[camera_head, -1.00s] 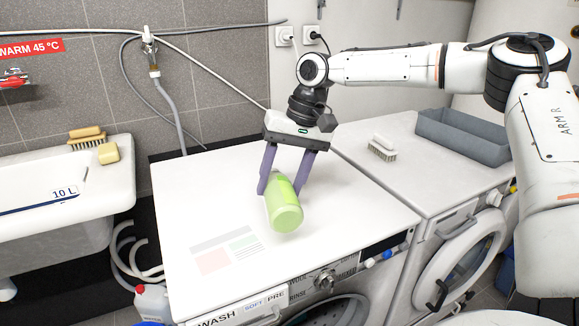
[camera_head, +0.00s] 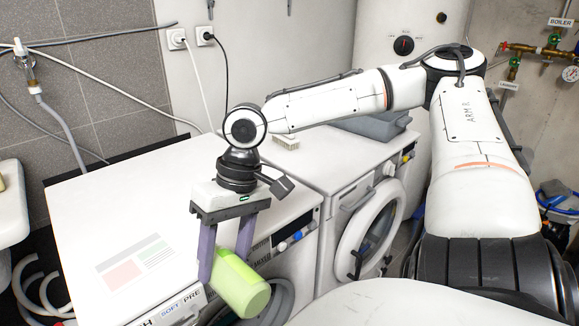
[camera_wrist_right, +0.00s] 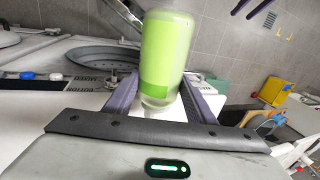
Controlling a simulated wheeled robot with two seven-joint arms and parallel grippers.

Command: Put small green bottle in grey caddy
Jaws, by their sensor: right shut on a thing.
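The small green bottle (camera_head: 240,285) is light green and hangs tilted between the purple fingers of my right gripper (camera_head: 223,265). The gripper is shut on it, in front of the left washing machine's front edge in the head view. In the right wrist view the bottle (camera_wrist_right: 162,52) stands out beyond the fingers (camera_wrist_right: 160,95), which are on either side of it. The grey caddy (camera_head: 377,127) is on the right machine's top at the back. My right arm hides part of it, and its inside cannot be seen. My left gripper is not in view.
The left machine's white top (camera_head: 130,215) is mostly clear, with a printed label. A scrubbing brush (camera_head: 287,142) lies on the right machine's top, left of the caddy. The right machine's round door (camera_head: 370,225) faces forward. A sink edge (camera_head: 10,215) is at far left.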

